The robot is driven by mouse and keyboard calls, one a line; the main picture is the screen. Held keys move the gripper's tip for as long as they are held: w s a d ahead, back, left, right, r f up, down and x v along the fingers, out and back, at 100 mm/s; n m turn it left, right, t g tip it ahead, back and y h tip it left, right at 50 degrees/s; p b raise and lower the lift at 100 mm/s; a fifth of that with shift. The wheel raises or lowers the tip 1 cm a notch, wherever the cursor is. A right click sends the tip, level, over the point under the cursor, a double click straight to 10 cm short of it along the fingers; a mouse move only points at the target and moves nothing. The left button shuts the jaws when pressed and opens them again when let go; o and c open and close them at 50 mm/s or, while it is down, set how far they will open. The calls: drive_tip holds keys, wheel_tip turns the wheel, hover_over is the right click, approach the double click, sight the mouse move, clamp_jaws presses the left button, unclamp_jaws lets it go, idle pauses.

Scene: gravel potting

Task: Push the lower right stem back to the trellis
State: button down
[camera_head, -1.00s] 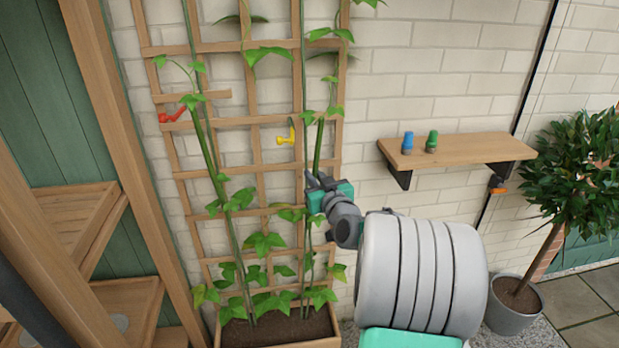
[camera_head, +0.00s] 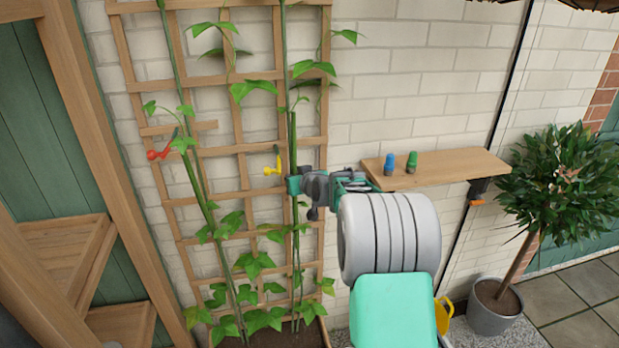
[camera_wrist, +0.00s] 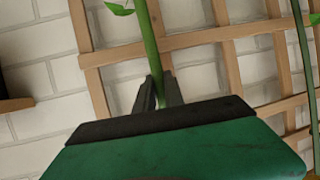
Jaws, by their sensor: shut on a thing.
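The wooden trellis (camera_head: 240,150) stands against the pale brick wall, and it also shows in the wrist view (camera_wrist: 87,60). The lower right stem (camera_head: 294,140) is green and now nearly upright in front of the trellis's right part. My gripper (camera_head: 294,185) is shut on this stem from the right, about mid-height. In the wrist view the stem (camera_wrist: 150,40) runs down between my two dark fingers (camera_wrist: 158,95). Whether the stem touches the slats is unclear. A yellow clip (camera_head: 273,165) sits on the trellis just left of the stem.
A red clip (camera_head: 160,154) is by the left stem (camera_head: 198,185). A wooden shelf (camera_head: 450,170) with a blue piece (camera_head: 390,163) and a green piece (camera_head: 411,162) lies right of my gripper, close behind my arm. A potted tree (camera_head: 545,190) stands far right.

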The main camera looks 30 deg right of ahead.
drive_tip(key=shift+r, duration=0.1)
drive_tip(key=c, duration=1.6)
unclamp_jaws()
drive_tip(key=shift+w, duration=0.25)
drive_tip(key=shift+o, duration=0.8)
drive_tip(key=shift+s, duration=0.1)
drive_tip(key=b+v, duration=0.2)
drive_tip(key=v, duration=0.5)
drive_tip(key=shift+s, duration=0.35)
drive_tip(key=shift+r, duration=0.1)
